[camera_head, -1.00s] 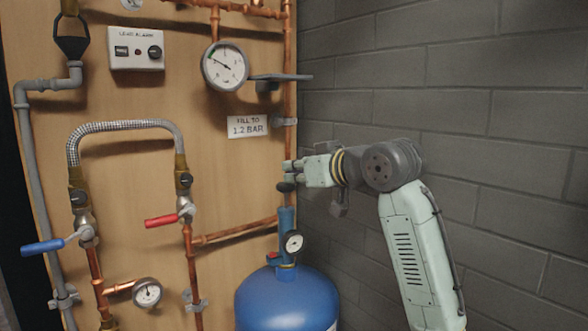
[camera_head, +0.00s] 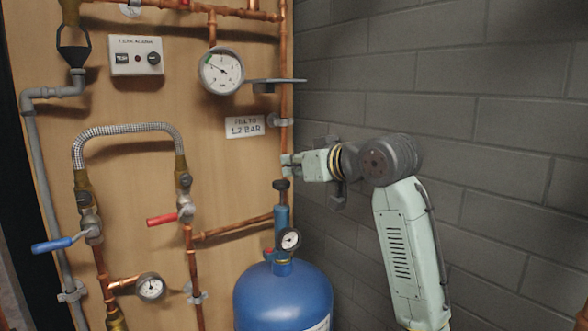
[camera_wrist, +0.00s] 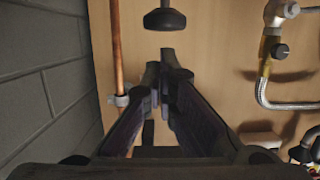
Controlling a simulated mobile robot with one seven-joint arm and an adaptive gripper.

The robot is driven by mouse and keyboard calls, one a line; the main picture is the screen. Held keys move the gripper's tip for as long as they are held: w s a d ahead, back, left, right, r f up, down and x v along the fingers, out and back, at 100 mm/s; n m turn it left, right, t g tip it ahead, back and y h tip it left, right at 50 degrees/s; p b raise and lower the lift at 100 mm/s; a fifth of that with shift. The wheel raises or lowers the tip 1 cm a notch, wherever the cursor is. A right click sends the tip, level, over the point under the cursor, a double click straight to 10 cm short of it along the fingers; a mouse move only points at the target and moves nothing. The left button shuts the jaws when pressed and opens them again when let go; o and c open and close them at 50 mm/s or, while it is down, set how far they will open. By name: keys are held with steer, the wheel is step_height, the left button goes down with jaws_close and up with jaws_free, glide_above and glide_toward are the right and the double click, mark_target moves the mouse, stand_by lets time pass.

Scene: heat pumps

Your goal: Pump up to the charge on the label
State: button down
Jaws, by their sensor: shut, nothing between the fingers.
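The blue vessel (camera_head: 283,300) stands at the bottom, with a slim blue hand pump (camera_head: 282,222) upright on top. The pump's black knob (camera_head: 281,185) sits just below my gripper (camera_head: 285,164). In the wrist view the knob (camera_wrist: 165,18) is at the top, apart from my shut, empty gripper (camera_wrist: 160,82). The white label (camera_head: 245,126) reads "FILL TO 1.2 BAR". The large round gauge (camera_head: 221,71) above it has a green mark at upper left; its needle points to the upper left, but its numbers are too small to read. A small gauge (camera_head: 289,239) sits beside the pump.
A grey bracket (camera_head: 275,82) juts out above my gripper. A vertical copper pipe (camera_head: 286,100) runs behind, and the grey block wall (camera_head: 450,90) is at right. Red (camera_head: 162,219) and blue (camera_head: 53,244) lever handles stick out at left.

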steer(key=b+v, duration=0.1)
steer(key=v, duration=0.7)
steer(key=shift+f, duration=0.25)
steer(key=shift+s+d, duration=0.1)
stand_by(1.0)
step_height(320, 180, up, 4)
steer(key=shift+r+p, duration=0.1)
steer(key=shift+p, duration=0.75)
steer(key=shift+s+d, duration=0.1)
steer(key=shift+d, duration=0.05)
